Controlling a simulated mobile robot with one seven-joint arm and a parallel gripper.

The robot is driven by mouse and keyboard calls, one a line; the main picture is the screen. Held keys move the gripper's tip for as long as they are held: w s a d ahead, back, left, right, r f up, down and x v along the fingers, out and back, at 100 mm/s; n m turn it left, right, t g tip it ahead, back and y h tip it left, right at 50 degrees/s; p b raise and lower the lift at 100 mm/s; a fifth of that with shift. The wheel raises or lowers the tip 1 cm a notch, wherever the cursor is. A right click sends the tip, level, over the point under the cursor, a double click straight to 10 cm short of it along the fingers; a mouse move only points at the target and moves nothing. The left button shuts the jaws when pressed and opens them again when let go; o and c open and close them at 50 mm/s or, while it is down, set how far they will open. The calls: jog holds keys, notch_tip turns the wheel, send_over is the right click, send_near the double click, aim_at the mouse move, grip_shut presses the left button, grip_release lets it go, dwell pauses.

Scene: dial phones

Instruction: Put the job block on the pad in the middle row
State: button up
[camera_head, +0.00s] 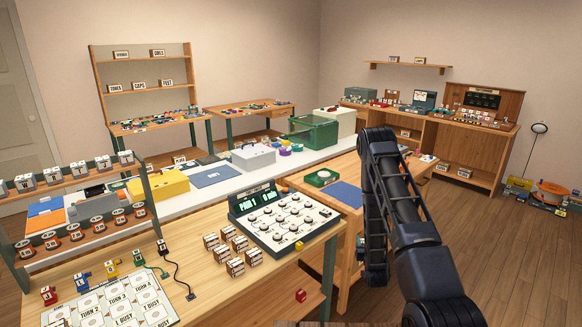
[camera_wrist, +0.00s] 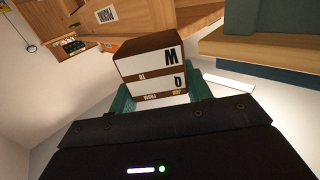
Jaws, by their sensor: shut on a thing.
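My gripper (camera_wrist: 156,92) is shut on a block (camera_wrist: 150,60) with a brown wooden top and white lettered faces. The teal fingers press its two sides. Large letters like "M" and "O" show; the small print is too small to read surely. In the head view my black arm reaches up at right of centre, and the gripper and held block are hidden. I cannot tell which surface is the middle-row pad.
Several similar wooden blocks (camera_head: 222,250) stand on the front table beside a green-framed dial panel (camera_head: 284,222). A rack (camera_head: 80,208) of white and orange pieces stands behind. Open floor (camera_head: 480,250) lies at right.

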jog(key=shift+a, duration=0.1)
jog(key=a+r+n+y, duration=0.1)
jog(key=a+r+y, duration=0.1)
jog(key=a+r, duration=1.15)
jog(key=s+a+r+n+y, duration=0.1)
jog(key=s+a+r, duration=0.1)
jog(key=a, duration=0.6)
jog(key=s+a+r+n+y, duration=0.1)
jog(key=a+y, duration=0.1)
jog(key=a, duration=0.7)
jog(key=s+a+r+n+g+y, duration=0.2)
jog(key=s+a+r, duration=0.3)
jog(key=s+a, duration=0.8)
jog(key=s+a+r+n+g+y, duration=0.3)
jog(key=s+a+r+y, duration=0.2)
jog(key=s+a, duration=0.8)
jog(key=shift+s+a+r+n+y, duration=0.3)
jog(key=shift+a+r+n, duration=0.1)
jog(key=shift+a, duration=0.7)
notch_tip(320, 180, down, 20)
jog(key=shift+r, duration=0.2)
jog(key=shift+f, duration=0.2)
